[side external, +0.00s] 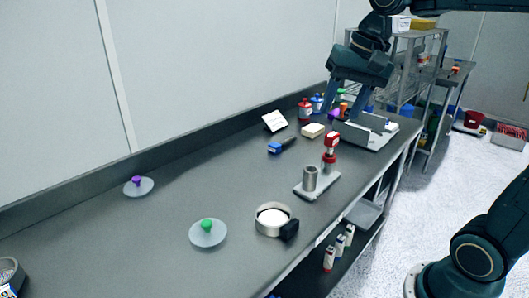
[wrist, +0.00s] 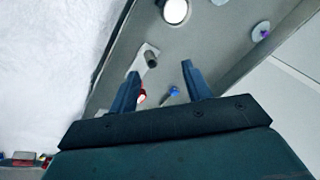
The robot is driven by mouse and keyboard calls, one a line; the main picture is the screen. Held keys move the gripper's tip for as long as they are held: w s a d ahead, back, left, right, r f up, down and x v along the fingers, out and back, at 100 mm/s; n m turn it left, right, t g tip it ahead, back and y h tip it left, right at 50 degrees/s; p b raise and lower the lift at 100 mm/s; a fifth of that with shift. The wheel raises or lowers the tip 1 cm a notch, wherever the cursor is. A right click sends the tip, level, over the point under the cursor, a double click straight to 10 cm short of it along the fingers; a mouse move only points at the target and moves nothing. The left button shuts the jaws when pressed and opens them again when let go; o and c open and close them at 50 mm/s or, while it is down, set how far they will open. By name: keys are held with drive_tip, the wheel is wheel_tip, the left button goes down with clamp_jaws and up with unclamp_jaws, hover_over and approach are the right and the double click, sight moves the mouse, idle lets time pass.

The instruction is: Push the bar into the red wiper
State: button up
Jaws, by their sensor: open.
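A red-and-white upright piece (side external: 330,148), which may be the red wiper, stands at the far end of a pale plate (side external: 322,187) on the bench. A grey metal cylinder (side external: 310,179) stands on the same plate. I cannot tell which thing is the bar; a blue-and-dark elongated tool (side external: 281,145) lies left of the plate. My gripper (side external: 344,111) is open and empty, above the far part of the bench. In the wrist view, my gripper (wrist: 160,70) has the blue tool (wrist: 174,91) and part of the red piece (wrist: 141,96) showing between its fingers.
A round sieve with white contents (side external: 273,219) and a green-knobbed disc (side external: 208,233) are nearer. A purple-knobbed disc (side external: 138,186) lies by the wall. Red and blue bottles (side external: 305,108) and a scale-like device (side external: 368,132) stand at the far end. The bench middle is mostly clear.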

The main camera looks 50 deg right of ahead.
drive_tip(key=s+a+f+n+t, duration=0.1)
drive_tip(key=s+a+f+n, duration=0.1)
drive_tip(key=s, duration=0.4)
drive_tip(key=s+a+f+n+t, duration=0.1)
drive_tip(key=s+a+f+n, duration=0.1)
drive_tip(key=s+f+n, duration=0.2)
drive_tip(key=s+n, duration=0.2)
drive_tip(key=s, duration=0.1)
drive_tip(key=shift+s+f+t+h, duration=0.2)
drive_tip(key=shift+t+h, duration=0.1)
drive_tip(key=shift+h, duration=0.1)
